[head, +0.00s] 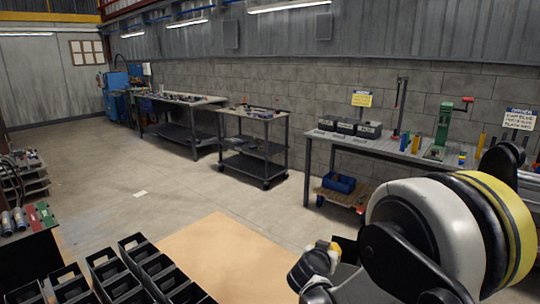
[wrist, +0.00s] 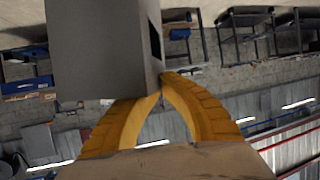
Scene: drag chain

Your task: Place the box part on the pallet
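A grey box part (wrist: 100,50) fills the upper left of the wrist view, at my gripper's fingertips. The two yellow fingers (wrist: 162,85) close together at its right lower edge, and a dark opening shows on its right side. The left fingertip is partly hidden behind the box. In the head view my gripper (head: 322,262) is at the lower middle, small and partly covered by my arm; the held box cannot be made out clearly there. A tan flat surface (head: 235,255), possibly the pallet, lies left of my gripper.
Several black open boxes (head: 130,285) stand in rows at the lower left, beside bare tan surface. A workbench (head: 400,153) with tools stands along the wall at right. A wheeled cart (head: 255,120) stands farther back.

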